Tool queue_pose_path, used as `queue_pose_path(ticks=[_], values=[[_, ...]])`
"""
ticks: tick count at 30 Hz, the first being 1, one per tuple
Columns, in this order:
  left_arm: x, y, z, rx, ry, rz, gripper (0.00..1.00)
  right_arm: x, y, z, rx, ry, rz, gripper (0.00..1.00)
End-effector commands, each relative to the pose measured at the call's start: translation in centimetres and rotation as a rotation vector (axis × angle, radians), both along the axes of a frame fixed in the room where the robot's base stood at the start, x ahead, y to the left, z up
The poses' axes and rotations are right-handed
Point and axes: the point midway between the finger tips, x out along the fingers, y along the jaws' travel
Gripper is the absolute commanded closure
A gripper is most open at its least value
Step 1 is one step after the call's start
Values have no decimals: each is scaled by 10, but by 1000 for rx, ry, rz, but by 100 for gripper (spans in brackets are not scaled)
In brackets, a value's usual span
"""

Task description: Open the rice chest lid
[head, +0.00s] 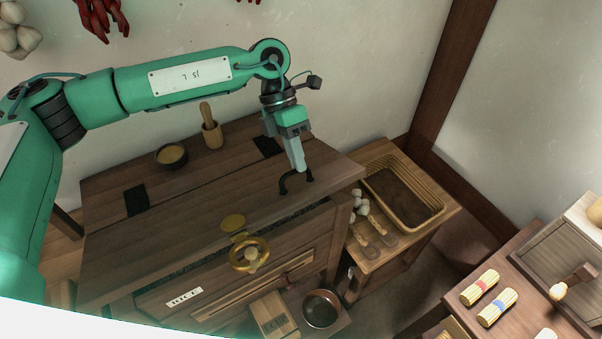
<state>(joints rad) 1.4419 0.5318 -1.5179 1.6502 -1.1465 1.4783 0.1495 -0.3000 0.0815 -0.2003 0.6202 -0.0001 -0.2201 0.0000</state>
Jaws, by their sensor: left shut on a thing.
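The rice chest (235,270) is a dark wooden box against the wall. Its lid (190,230) is the front part of the top, with two black hinges along its back edge. A black handle (284,186) stands near the lid's front right. My left gripper (299,172) reaches down from above and is shut on this handle. A narrow dark strip shows beneath the lid's front edge, so the lid looks slightly raised. A brass hasp (233,222) sits at the front, above a round brass piece (250,255). My right gripper is not in view.
A low stand with a basket (405,197) is at the right. Another table (525,290) with bundles is at the lower right.

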Motion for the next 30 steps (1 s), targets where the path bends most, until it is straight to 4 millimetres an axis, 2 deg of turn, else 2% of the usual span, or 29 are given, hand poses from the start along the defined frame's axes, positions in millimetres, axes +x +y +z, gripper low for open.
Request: queue_pose_path(ticks=[12, 30], values=[[25, 17, 25, -139, 182, 2, 100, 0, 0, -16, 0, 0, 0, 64], [29, 20, 31, -164, 219, 2, 100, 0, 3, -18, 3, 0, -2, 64]])
